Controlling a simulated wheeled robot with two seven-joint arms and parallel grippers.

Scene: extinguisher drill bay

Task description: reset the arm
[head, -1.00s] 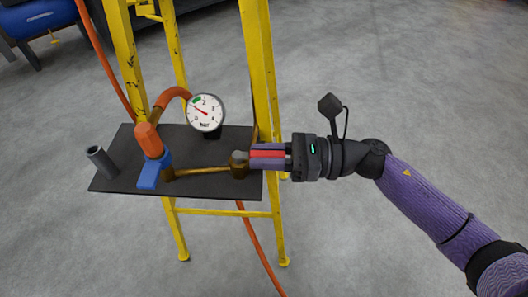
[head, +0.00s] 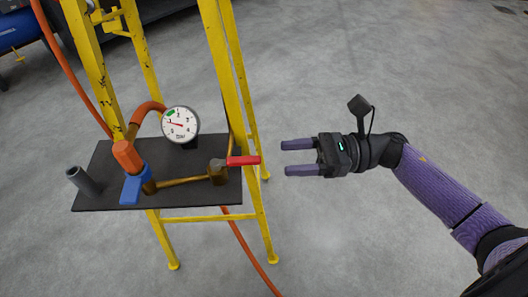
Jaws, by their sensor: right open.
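My right gripper (head: 285,158) is open and empty, to the right of the black shelf. Its two purple fingers point left toward a red handle (head: 243,161), with a clear gap between them. The red handle sits on a brass valve (head: 217,172) at the shelf's right end and points right, past the shelf edge. My left gripper is not in view.
The black shelf (head: 105,202) is fixed in a yellow ladder frame (head: 222,75). A grey tube (head: 83,181) stands at its left end. An orange hose (head: 70,75) runs down behind. The grey floor at right is clear.

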